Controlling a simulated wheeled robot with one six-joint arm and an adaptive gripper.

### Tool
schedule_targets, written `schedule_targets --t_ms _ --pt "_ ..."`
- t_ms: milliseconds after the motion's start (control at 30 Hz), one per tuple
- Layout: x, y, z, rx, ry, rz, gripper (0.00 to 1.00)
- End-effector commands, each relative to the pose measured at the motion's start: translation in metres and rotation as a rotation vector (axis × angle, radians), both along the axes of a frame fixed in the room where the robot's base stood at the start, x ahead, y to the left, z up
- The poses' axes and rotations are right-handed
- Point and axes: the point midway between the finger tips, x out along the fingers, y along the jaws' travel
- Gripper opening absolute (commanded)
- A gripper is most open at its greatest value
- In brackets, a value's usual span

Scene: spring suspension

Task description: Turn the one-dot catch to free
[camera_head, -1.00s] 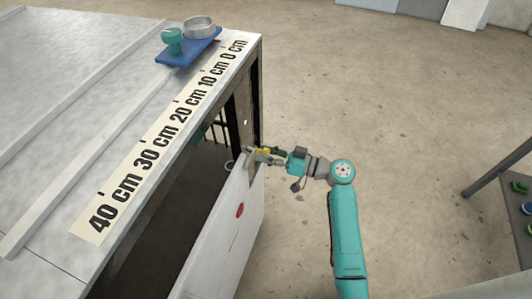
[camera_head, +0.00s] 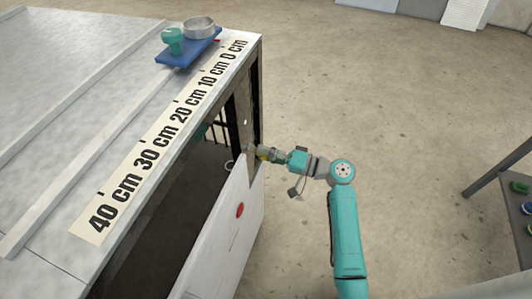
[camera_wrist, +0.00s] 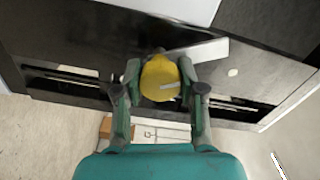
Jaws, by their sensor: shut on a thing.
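The catch is a yellow round knob (camera_wrist: 160,80) with a pale bar mark on its face. It sits on a dark panel (camera_wrist: 70,45), with a single pale dot (camera_wrist: 232,72) to its right. A light metal strip (camera_wrist: 205,50) runs up and right from behind the knob. My gripper (camera_wrist: 160,88) is shut on the knob, one finger on each side. In the head view my gripper (camera_head: 264,154) is at the upper edge of the white door panel (camera_head: 225,235), beside the cabinet's corner post. The knob is mostly hidden there by the fingers.
The cabinet top (camera_head: 60,60) carries a centimetre scale (camera_head: 150,150) and a blue tray (camera_head: 190,50) with a green knob and metal ring. A red spot (camera_head: 240,210) marks the door. A grey table (camera_head: 500,190) stands at right. The floor between is clear.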

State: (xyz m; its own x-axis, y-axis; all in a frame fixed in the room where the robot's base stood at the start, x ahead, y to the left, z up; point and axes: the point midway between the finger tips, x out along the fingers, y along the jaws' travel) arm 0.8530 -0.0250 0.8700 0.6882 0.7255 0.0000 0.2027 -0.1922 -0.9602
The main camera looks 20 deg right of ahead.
Motion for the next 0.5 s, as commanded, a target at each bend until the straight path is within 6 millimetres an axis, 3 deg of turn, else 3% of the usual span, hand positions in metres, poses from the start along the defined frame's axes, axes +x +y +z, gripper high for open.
schedule_targets --t_ms 500 --pt "0.0007 -0.0006 -0.0003 0.276 0.291 -0.002 0.00"
